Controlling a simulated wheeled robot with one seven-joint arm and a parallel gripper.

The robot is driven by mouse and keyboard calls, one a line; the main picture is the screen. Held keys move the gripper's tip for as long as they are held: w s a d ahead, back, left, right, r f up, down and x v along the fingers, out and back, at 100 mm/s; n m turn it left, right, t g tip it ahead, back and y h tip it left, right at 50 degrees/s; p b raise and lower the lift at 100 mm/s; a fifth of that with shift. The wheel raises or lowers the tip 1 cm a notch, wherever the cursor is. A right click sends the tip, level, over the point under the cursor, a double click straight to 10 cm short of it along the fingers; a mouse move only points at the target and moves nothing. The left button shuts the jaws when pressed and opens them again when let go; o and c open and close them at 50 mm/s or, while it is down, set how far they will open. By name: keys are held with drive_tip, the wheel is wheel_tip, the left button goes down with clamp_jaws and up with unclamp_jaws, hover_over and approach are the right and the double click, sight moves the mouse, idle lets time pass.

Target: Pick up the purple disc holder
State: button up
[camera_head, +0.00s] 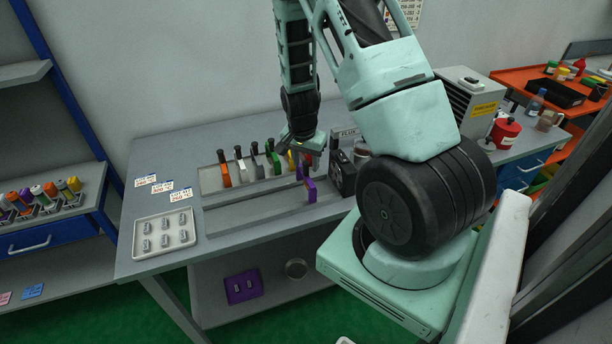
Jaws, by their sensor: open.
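The purple disc holder (310,190) is a small upright purple piece at the right end of the grey rack (262,202) on the bench. It stands forward of a row of similar holders with dark tops. My gripper (305,168) points down just above and behind the purple holder. It is open, but its fingertips are small and partly hidden, and I cannot tell whether they touch the purple holder.
Orange (224,172), white (240,166) and green (276,163) holders stand left of my gripper. A black device (342,176) is close on the right. A pale tray (163,232) with several small grey parts lies at left. A purple panel (243,287) is below the bench.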

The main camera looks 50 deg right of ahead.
sight(306, 177)
drive_tip(key=shift+d+f, duration=0.2)
drive_tip(key=shift+f, duration=1)
clamp_jaws()
drive_tip(key=shift+r, duration=0.1)
